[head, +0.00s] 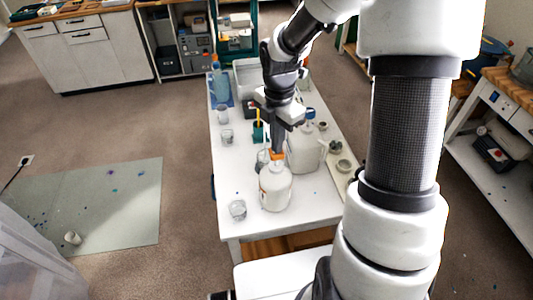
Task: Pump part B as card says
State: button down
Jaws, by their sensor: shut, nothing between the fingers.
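A white jug (303,153) with a handle and a blue top (310,114) stands just behind and to the right, partly behind my arm. A clear cup (238,209) stands to the left of the front bottle. Another clear container (262,160) shows partly behind that bottle. I cannot make out a readable card.
More clear cups (227,136) stand along the left side of the white table (228,175). A blue bottle (219,86) stands at the back left. A stained mat (120,205) lies on the floor to the left.

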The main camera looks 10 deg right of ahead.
jog(key=shift+f, duration=0.45)
jog(key=shift+r, duration=0.1)
jog(key=shift+r+p, duration=0.45)
jog(key=shift+r, duration=0.4)
notch_tip(320, 180, up, 6)
jog(key=shift+f, duration=0.1)
